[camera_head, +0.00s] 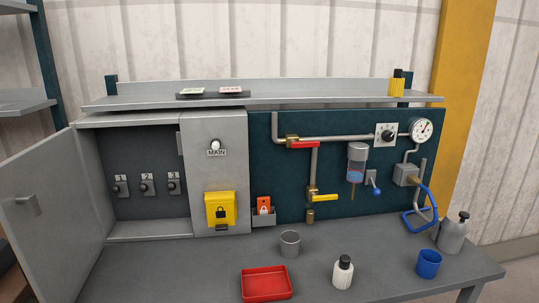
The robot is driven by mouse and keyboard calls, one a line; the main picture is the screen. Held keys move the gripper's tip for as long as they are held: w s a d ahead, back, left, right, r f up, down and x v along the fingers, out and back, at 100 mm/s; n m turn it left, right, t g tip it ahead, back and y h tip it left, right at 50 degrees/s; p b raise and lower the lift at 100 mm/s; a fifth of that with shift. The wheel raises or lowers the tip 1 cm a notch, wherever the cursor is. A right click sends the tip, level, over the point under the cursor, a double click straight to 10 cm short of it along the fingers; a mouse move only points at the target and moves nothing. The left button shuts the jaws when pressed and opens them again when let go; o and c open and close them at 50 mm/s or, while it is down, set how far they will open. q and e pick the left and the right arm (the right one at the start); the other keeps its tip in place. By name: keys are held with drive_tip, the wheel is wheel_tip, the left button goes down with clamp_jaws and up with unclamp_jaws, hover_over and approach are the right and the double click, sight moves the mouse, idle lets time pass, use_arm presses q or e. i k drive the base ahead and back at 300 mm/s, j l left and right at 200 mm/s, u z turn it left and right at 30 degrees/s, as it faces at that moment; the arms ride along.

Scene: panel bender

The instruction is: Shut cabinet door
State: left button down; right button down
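The grey cabinet (148,228) stands at the left of the workbench. Its door (52,217) is hinged on the left and stands wide open, swung out toward me. A dark round latch or handle (22,200) shows on the door's face. Inside the open cabinet are three small switches (147,184) on a dark back panel. Neither of my grippers shows in the head view.
The cabinet's fixed front carries a yellow lock box (220,208). A red tray (266,284), grey cup (290,243), white bottle (343,272) and blue cup (429,263) stand on the workbench (190,265). The bench top before the cabinet opening is clear.

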sight(56, 251)
drive_tip(key=j, duration=3.3)
drive_tip(key=z, duration=0.05)
